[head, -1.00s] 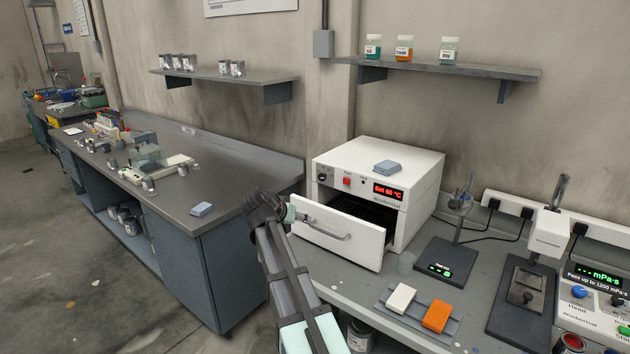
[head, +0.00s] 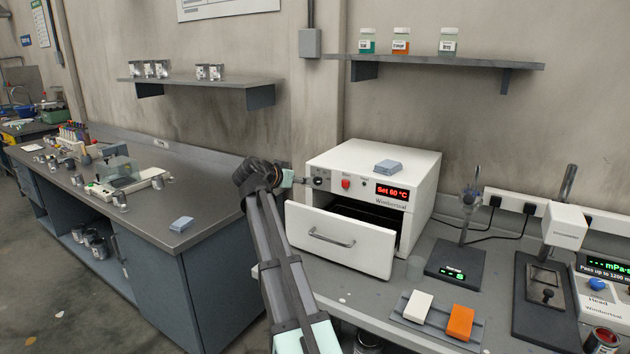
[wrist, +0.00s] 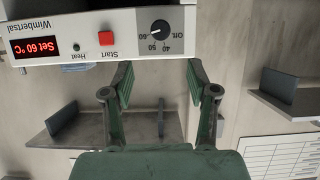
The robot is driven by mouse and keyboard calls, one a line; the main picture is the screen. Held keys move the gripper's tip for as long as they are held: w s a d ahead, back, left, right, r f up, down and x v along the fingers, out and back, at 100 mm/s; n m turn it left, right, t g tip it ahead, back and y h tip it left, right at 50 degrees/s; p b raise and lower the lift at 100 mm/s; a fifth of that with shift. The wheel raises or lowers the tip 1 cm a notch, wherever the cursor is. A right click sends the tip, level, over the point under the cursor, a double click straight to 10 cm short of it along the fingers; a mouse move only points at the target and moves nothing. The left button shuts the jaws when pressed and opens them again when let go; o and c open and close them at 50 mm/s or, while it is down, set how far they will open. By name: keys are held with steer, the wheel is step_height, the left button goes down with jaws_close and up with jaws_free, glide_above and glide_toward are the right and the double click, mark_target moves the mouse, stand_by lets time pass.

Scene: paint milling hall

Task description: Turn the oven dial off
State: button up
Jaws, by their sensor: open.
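The white oven (head: 415,170) stands on the bench with its front drawer (head: 338,238) pulled out. Its black dial (head: 318,180) is at the upper left of the front panel. The dial also shows in the upside-down wrist view (wrist: 160,27), with marks Off, 40, 50 and 60; its pointer appears toward 60. The red display (wrist: 35,47) reads Set 60 °C. My gripper (head: 292,179) is just left of the dial, above the drawer. In the wrist view my gripper's fingers (wrist: 160,80) are open and empty, spread either side of the dial's line, apart from it.
The drawer juts out below my gripper, with its handle (head: 332,240) in front. A red Start button (wrist: 107,39) sits beside the dial. A blue-grey block (head: 388,166) lies on the oven top. A stand (head: 457,264) and a tray of blocks (head: 413,335) are to the right.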

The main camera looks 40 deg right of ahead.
mark_target(317, 180)
steer(key=p+x, duration=0.2)
steer(key=x, duration=1)
steer(key=shift+w, duration=0.1)
jaws_close()
